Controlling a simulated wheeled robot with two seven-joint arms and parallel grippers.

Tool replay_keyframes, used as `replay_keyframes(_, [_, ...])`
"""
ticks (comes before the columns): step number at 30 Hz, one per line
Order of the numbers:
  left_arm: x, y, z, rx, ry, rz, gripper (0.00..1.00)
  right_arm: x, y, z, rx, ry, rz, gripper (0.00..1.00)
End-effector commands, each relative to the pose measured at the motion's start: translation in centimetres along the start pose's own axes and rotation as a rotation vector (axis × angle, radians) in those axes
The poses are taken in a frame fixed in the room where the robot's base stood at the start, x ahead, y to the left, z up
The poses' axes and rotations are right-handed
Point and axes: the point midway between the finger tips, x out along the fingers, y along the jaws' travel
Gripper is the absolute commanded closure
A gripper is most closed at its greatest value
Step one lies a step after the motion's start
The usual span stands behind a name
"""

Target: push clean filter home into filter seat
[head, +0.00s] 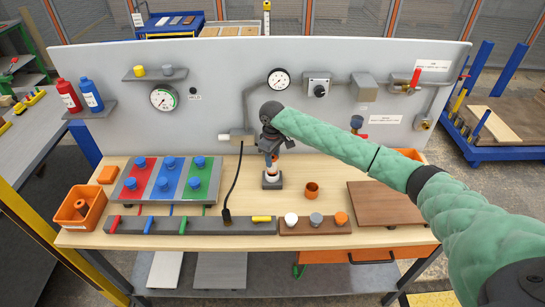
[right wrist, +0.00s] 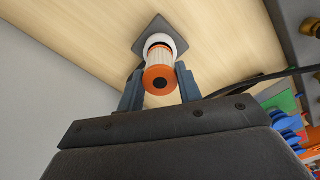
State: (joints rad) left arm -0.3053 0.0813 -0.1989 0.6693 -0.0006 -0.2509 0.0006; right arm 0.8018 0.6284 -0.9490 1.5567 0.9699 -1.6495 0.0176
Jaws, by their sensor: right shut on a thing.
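The clean filter, with an orange end cap and a white pleated body, shows in the right wrist view (right wrist: 159,79) and in the head view (head: 271,170). My right gripper (right wrist: 160,84) is shut on it near the orange cap, one finger on each side; it also shows in the head view (head: 271,158). The filter seat is a white round socket on a dark square base (head: 272,183); it shows beyond the filter in the right wrist view (right wrist: 152,34). The filter's far end is at the socket mouth, with pleated body still outside; exact depth is hidden. My left gripper is out of view.
An orange cup (head: 312,190) stands right of the seat. A black cable (head: 235,182) hangs to the left, near a grey tray (head: 165,226). A brown block with round caps (head: 315,228) is in front. An orange bin (head: 80,208) sits at the left edge.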

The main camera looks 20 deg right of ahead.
Motion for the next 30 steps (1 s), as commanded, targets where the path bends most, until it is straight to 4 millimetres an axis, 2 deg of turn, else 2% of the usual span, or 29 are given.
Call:
replay_keyframes(5, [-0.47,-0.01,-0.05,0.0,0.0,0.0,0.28,-0.09,-0.01,-0.01,0.0,0.0,0.0,0.87])
replay_keyframes(30, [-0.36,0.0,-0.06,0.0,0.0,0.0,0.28,0.74,-0.01,-0.02,0.0,0.0,0.0,0.87])
